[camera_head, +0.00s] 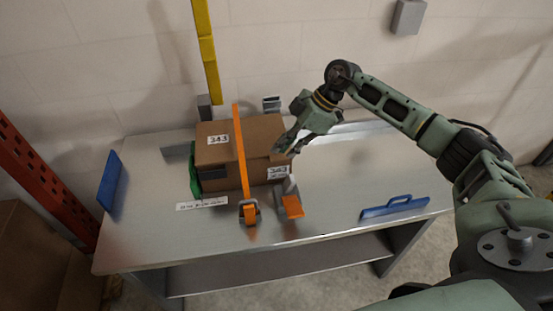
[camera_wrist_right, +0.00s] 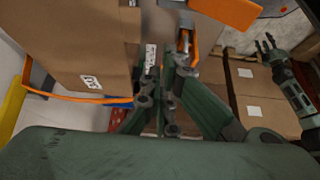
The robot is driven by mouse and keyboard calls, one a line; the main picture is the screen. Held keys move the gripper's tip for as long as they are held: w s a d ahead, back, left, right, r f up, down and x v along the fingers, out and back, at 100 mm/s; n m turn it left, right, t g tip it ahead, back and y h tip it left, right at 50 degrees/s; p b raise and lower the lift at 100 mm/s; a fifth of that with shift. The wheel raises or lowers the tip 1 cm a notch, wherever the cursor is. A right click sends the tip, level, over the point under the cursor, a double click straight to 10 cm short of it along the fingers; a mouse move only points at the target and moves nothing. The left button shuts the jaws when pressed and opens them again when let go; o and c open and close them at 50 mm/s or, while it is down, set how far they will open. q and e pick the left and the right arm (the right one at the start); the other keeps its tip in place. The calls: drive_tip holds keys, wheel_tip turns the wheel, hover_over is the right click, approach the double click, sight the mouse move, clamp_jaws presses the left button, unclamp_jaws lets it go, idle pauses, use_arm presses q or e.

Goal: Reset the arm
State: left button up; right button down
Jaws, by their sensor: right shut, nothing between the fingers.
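My right arm comes in from the right in the head view. Its gripper (camera_head: 284,146) is at the right side of a brown cardboard box (camera_head: 225,140) labelled 343, close to its top edge; I cannot tell if they touch. In the right wrist view the right gripper's fingers (camera_wrist_right: 167,72) are together with nothing held, beside a large box face (camera_wrist_right: 80,45). My left gripper (camera_wrist_right: 265,45) shows at the right of the wrist view, its fingers apart and empty. The left arm is out of the head view.
Blue handles (camera_head: 395,207) (camera_head: 110,181) are at both table sides. A yellow post (camera_head: 206,50) rises behind. The table's right half is mostly clear.

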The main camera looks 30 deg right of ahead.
use_arm(q)
drive_tip(key=a, duration=0.2)
drive_tip(key=shift+a+f, duration=0.15)
drive_tip(key=shift+a, duration=0.15)
use_arm(e)
drive_tip(key=shift+s+d+r, duration=0.1)
drive_tip(key=shift+d+r, duration=0.25)
drive_tip(key=shift+r, duration=0.1)
use_arm(q)
drive_tip(key=shift+d, duration=0.15)
